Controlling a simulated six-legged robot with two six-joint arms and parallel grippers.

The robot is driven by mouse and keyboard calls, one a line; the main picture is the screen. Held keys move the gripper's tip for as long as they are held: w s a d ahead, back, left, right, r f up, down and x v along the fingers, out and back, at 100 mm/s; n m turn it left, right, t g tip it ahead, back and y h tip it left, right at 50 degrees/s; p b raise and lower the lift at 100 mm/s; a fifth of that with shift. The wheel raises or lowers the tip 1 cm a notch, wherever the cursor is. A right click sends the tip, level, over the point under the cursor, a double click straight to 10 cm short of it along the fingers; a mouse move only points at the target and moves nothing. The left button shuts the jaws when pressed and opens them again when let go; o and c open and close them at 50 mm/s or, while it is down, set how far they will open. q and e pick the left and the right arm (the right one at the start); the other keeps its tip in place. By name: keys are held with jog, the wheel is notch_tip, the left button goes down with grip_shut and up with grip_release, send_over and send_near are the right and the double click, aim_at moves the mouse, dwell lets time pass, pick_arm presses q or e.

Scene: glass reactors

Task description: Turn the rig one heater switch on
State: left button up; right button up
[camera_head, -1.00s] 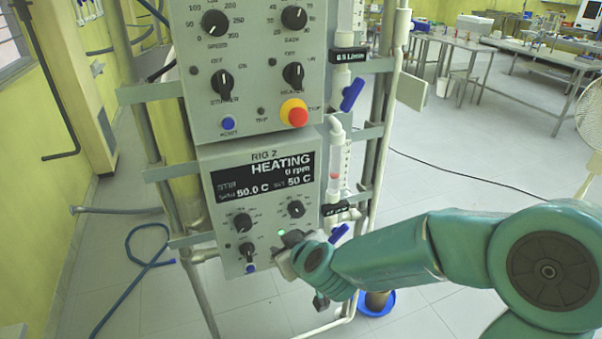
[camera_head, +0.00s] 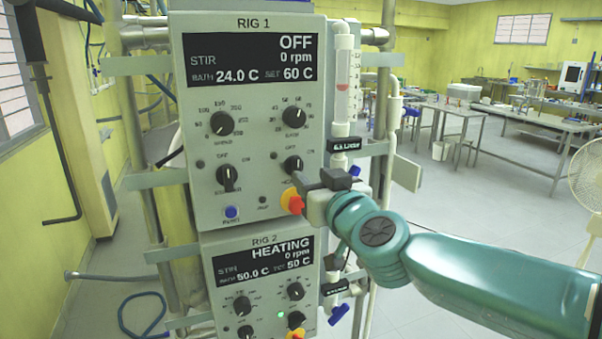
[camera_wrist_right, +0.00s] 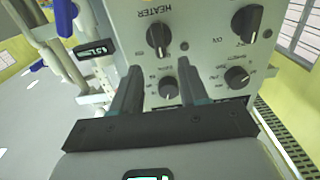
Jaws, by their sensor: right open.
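The rig one panel (camera_head: 255,130) is grey and its display (camera_head: 250,60) reads OFF, 0 rpm, bath 24.0 C, set 60 C. Its heater switch (camera_head: 293,165) is a black knob at the lower right of the panel. My right gripper (camera_head: 302,182) is just below and in front of this switch. In the wrist view, which is upside down, the heater switch (camera_wrist_right: 160,38) shows beyond and between the two spread fingertips of the right gripper (camera_wrist_right: 160,68), apart from them. My left gripper is out of view.
A red and yellow stop button (camera_head: 292,201) is partly behind my right gripper. The stirrer switch (camera_head: 228,177) is to the left. The rig two panel (camera_head: 262,285) below reads HEATING. A glass flow tube (camera_head: 342,85) stands right of rig one.

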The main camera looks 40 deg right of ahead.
aim_at(298, 164)
jog(key=x, duration=0.6)
jog(key=shift+w, duration=0.4)
jog(key=shift+r, duration=0.1)
grip_shut()
